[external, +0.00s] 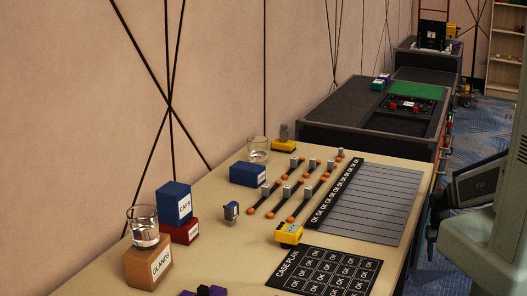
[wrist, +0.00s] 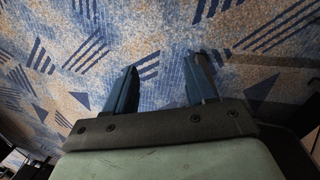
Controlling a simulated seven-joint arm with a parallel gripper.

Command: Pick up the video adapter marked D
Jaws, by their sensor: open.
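My gripper (wrist: 163,68) shows in the wrist view with its two blue fingers well apart and nothing between them. Below it is only patterned carpet. In the external view part of my arm (external: 487,235) stands at the right edge, off the table's right side. No letter D is readable, so I cannot tell which thing is the video adapter marked D.
The beige table (external: 213,258) holds a blue CAPS box (external: 174,203) on a red box, a GLANDS box (external: 149,266) with a glass jar, another blue box (external: 248,174), a yellow block (external: 289,234), a CASE PLAN sheet (external: 325,272) and a grey lined panel (external: 376,203).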

